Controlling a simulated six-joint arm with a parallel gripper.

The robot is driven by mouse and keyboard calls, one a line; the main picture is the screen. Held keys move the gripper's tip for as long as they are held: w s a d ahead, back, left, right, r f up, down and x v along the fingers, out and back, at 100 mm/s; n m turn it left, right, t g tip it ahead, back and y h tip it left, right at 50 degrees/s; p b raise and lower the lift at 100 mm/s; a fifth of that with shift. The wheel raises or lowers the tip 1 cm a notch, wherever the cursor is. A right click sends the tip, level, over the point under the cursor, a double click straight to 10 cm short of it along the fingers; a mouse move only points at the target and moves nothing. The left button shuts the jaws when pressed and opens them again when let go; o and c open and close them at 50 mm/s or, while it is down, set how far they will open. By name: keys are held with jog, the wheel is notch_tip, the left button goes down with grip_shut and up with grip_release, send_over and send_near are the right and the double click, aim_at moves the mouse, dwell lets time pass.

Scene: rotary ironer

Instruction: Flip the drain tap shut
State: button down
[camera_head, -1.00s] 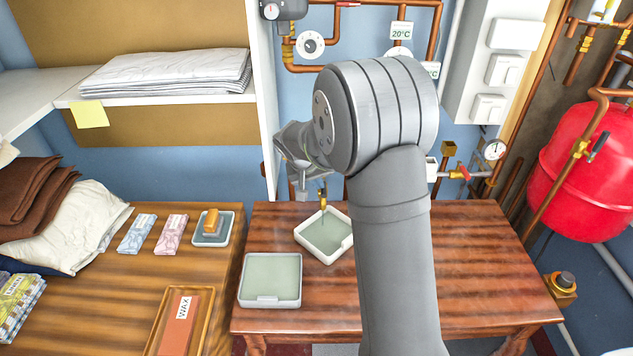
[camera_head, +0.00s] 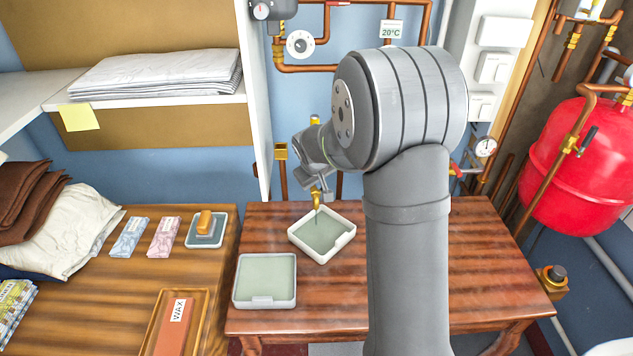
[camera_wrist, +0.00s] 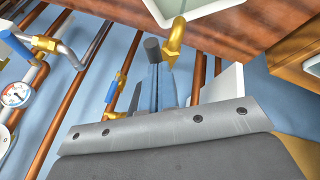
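The drain tap shows in the head view as a brass spout (camera_head: 317,199) hanging over the tilted pale tray (camera_head: 347,241). A thin drip seems to hang below it. In the wrist view the brass spout (camera_wrist: 175,36) is near the top, beside a dark rounded knob or handle end (camera_wrist: 152,47). My gripper (camera_head: 318,180) is just above and beside the spout, mostly hidden by my wrist. In the wrist view my gripper's blue-grey fingers (camera_wrist: 160,82) reach close to the spout and dark knob. Contact and the finger gap are unclear; the tap's lever is hardly visible.
Copper pipes (camera_wrist: 130,60) run close around my gripper, with a blue-handled valve (camera_wrist: 112,91) and a gauge (camera_wrist: 15,94). A second pale tray (camera_head: 265,281) sits on the wooden table (camera_head: 480,270). A red tank (camera_head: 575,155) stands at the right.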

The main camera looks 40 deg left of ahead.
jog(key=w+n+g, duration=0.1)
jog(key=n, duration=0.2)
jog(key=w+n+g+y, duration=0.1)
jog(key=w+n, duration=0.1)
jog(key=n, duration=0.1)
jog(key=w+d+n+g+y, duration=0.1)
jog(key=n, duration=0.1)
jog(key=shift+w+d+n, duration=0.1)
jog(key=shift+w+n, duration=0.2)
jog(key=shift+n, duration=0.1)
dwell(1.1)
jog(key=shift+w+f, duration=0.1)
jog(key=shift+w, duration=0.1)
jog(key=shift+s+a, duration=0.1)
jog(key=shift+a, duration=0.1)
jog(key=shift+s+a, duration=0.2)
jog(key=shift+a, duration=0.45)
jog(key=s+d+r, duration=0.2)
jog(key=s, duration=0.1)
jog(key=shift+d+r, duration=0.1)
jog(key=shift+r, duration=0.3)
jog(key=w+v, duration=0.1)
jog(key=v, duration=0.8)
jog(key=shift+d+r, duration=0.2)
jog(key=shift+d, duration=0.05)
